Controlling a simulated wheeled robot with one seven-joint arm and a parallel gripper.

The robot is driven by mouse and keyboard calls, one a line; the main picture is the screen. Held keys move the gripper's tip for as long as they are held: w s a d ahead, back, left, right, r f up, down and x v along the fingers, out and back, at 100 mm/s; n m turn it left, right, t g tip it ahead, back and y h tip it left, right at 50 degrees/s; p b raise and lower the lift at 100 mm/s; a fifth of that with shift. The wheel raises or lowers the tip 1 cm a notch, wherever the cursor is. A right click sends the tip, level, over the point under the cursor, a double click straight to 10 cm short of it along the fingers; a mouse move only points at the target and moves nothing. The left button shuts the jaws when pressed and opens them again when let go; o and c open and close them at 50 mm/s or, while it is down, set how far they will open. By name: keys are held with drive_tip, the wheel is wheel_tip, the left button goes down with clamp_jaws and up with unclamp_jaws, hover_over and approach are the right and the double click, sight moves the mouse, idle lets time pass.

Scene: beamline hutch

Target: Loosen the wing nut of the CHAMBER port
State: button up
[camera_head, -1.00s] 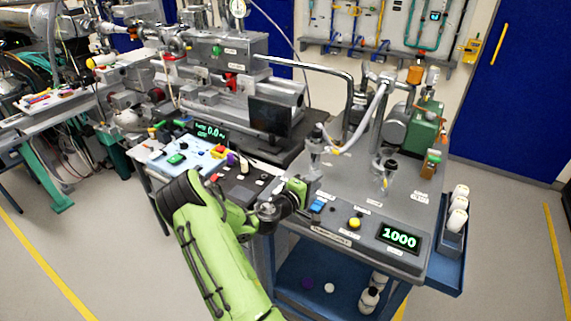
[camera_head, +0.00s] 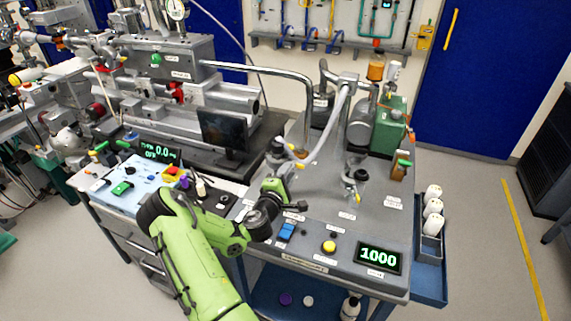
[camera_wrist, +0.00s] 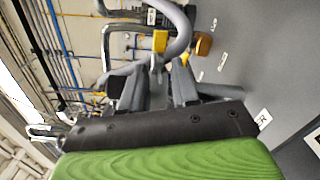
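A port fitting with a dark top (camera_head: 278,152) stands on the left of the grey cart top, beside the end of a grey hose (camera_head: 325,130). A second port (camera_head: 356,175), with a yellow part, stands further right. The labels are too small to read, so I cannot tell which is CHAMBER, and no wing nut is clear. My gripper (camera_wrist: 160,72) shows two dark fingers apart, with a gap between them. A yellow part (camera_wrist: 160,41) shows beyond the fingertips. In the head view my green hand is low beside the left port; its fingertips are hard to make out.
A bent metal pipe (camera_head: 270,70) arches behind the left port. A dark monitor (camera_head: 222,130) stands left. A green pump (camera_head: 388,125) is at the back right.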

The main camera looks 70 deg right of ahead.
drive_tip(key=shift+s+r, duration=0.15)
clamp_jaws()
drive_tip(key=shift+n, duration=0.3)
drive_tip(key=n+p, duration=0.8)
drive_tip(key=n, duration=0.4)
idle(0.4)
drive_tip(key=shift+n, duration=0.5)
